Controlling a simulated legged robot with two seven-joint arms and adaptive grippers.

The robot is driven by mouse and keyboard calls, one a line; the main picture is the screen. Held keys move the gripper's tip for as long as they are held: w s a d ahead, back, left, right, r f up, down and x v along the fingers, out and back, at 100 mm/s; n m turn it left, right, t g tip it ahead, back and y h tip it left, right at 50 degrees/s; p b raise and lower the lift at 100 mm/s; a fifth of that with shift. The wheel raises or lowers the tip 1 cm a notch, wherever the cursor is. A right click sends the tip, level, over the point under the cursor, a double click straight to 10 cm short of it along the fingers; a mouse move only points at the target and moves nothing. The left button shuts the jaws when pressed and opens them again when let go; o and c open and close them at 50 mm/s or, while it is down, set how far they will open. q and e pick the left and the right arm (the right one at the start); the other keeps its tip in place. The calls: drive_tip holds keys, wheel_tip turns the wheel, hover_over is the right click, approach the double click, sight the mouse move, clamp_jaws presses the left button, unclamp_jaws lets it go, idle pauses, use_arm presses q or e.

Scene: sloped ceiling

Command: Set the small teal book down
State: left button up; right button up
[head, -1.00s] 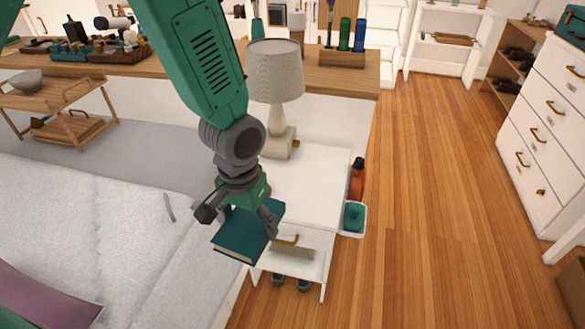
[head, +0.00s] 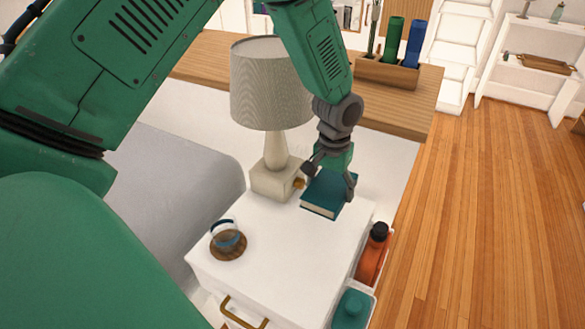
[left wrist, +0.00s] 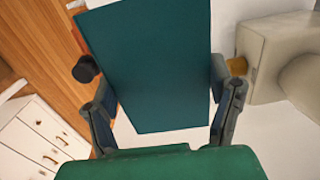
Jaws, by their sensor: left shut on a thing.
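The small teal book (head: 325,197) is at the back right of the white nightstand top (head: 290,250), beside the lamp base. My left gripper (head: 329,180) is shut on it from above, a finger on each side. In the left wrist view the teal cover (left wrist: 150,65) fills the middle, between the two fingers of my left gripper (left wrist: 165,105). The book looks at or just above the nightstand top; I cannot tell whether it touches. My right gripper is not in view.
A lamp (head: 271,95) stands left of the book. A glass cup on a wooden coaster (head: 228,246) sits at the front left of the nightstand. An orange bottle (head: 372,254) and a teal item (head: 352,309) are at its right side. The nightstand's middle is clear.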

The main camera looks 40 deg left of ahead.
use_arm(q)
drive_tip(key=f, duration=0.1)
drive_tip(key=a, duration=0.1)
drive_tip(key=f, duration=0.1)
drive_tip(key=shift+w+a+f+b, duration=0.25)
drive_tip(key=shift+a+f+b, duration=0.1)
drive_tip(key=shift+a+b, duration=0.05)
hover_over(324, 221)
wheel_tip(324, 221, down, 4)
drive_tip(key=shift+w+a+f+b, duration=0.1)
drive_tip(key=shift+b, duration=0.35)
drive_tip(key=shift+f, duration=0.4)
wheel_tip(324, 221, down, 3)
drive_tip(key=shift+a+f+b, duration=0.1)
drive_tip(key=shift+f+b, duration=0.05)
drive_tip(key=shift+b, duration=0.4)
drive_tip(key=shift+a, duration=0.15)
drive_tip(key=o, duration=1.3)
drive_tip(key=shift+d, duration=0.3)
wheel_tip(324, 221, up, 12)
drive_tip(key=p, duration=0.3)
drive_tip(key=shift+a, duration=0.1)
